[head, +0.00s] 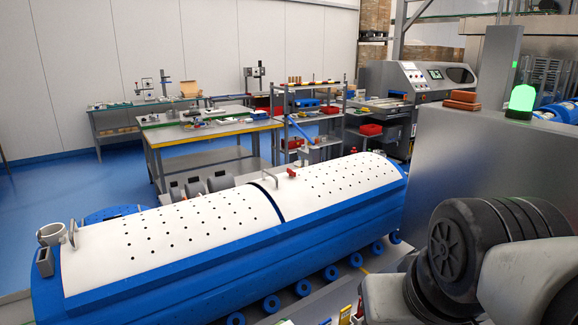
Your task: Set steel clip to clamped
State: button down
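A long blue tub carrier (250,265) with a white perforated curved cover (180,232) lies across the front. At the cover's left end a thin grey metal loop (72,233) stands upright, and a grey block (44,262) is fixed on the blue end beside it. A metal bracket (276,166) and a small red part (291,173) sit near the dark seam on top. I cannot tell for sure which piece is the steel clip, or its setting. My arm shows at the lower right; my gripper is out of view.
A tall grey cabinet (480,165) with a lit green lamp (522,98) stands right of the carrier, close to my arm. A yellow-edged workbench (205,130) and a shelf rack (305,120) stand behind. Blue floor (40,200) is open at left.

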aim_at(41, 240)
jog(key=u, duration=1.85)
